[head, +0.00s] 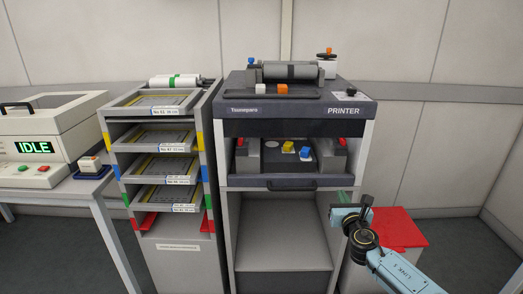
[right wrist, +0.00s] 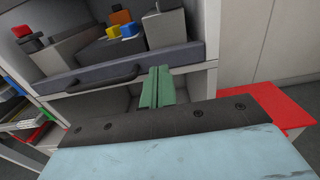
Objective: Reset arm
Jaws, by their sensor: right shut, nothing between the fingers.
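My right arm comes in at the lower right of the head view, with its gripper (head: 345,198) in front of the printer stand's right leg. In the right wrist view the green fingers (right wrist: 157,88) are together and hold nothing. They point toward the printer drawer front and its dark handle (right wrist: 103,76), and appear apart from it. The dark printer (head: 300,100) stands on a grey frame in the middle of the head view. My left gripper does not show in either view.
A feeder trolley (head: 205,150) with several trays stands left of the printer. A machine showing IDLE (head: 35,147) is on the left table. A red-topped box (head: 398,228) stands beside my right arm. The printer frame's lower shelf (head: 280,257) looks empty.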

